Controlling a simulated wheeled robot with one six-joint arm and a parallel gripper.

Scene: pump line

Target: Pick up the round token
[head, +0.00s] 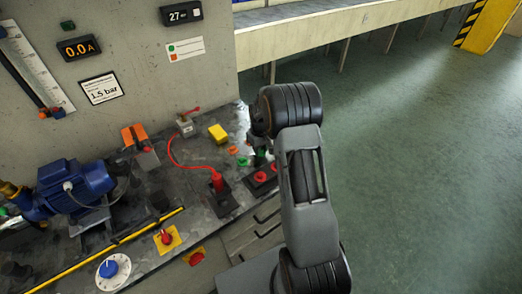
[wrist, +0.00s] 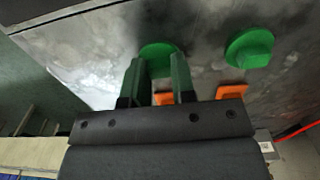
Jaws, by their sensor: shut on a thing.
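A green round token (wrist: 160,52) shows in the wrist view between the two green fingers of my gripper (wrist: 157,80). My gripper is shut on it, with the fingers on either side and the token's near part partly hidden. A second green round piece with a raised knob (wrist: 250,48) lies to the right on the dark bench top, apart from the fingers. In the head view my gripper (head: 260,158) is low over the bench's right end, partly hidden by my arm. I cannot tell whether the held token touches the bench.
Orange pieces (wrist: 232,90) lie close by. A blue pump motor (head: 75,188) is at left. Open floor (head: 420,180) lies to the right.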

